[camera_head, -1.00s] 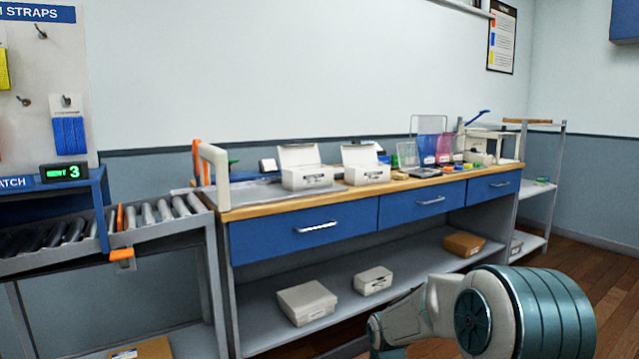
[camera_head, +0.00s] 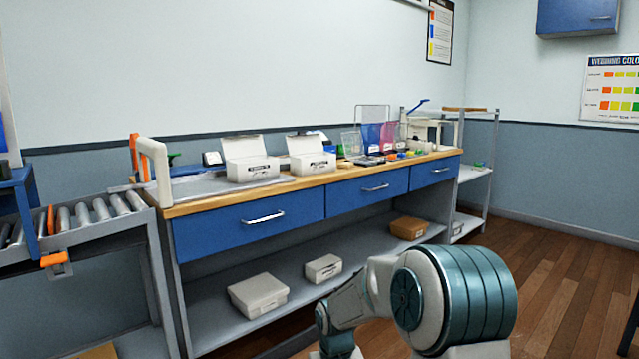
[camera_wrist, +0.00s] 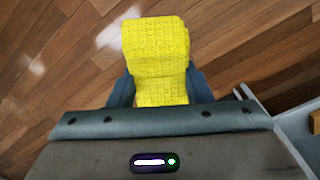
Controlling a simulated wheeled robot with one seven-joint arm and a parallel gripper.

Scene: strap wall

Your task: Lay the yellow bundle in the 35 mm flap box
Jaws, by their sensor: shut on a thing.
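The yellow bundle (camera_wrist: 157,45) is a woven, folded strap, held in my gripper (camera_wrist: 160,88) in the wrist view, with wooden floor below it. The fingers are shut on its narrower part. In the head view my arm shows at the lower right, but the gripper and bundle are not visible there. Two white boxes with raised lids stand on the bench, a left one (camera_head: 250,168) and a right one (camera_head: 311,163). Both have small labels, too small to read, so I cannot tell which is the 35 mm flap box.
The wooden-topped bench (camera_head: 200,203) has blue drawers. Two closed pale boxes (camera_head: 258,295) (camera_head: 323,268) and a brown box (camera_head: 409,228) sit on its lower shelf. A roller conveyor (camera_head: 95,213) is at left. Small coloured items crowd the bench's right end.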

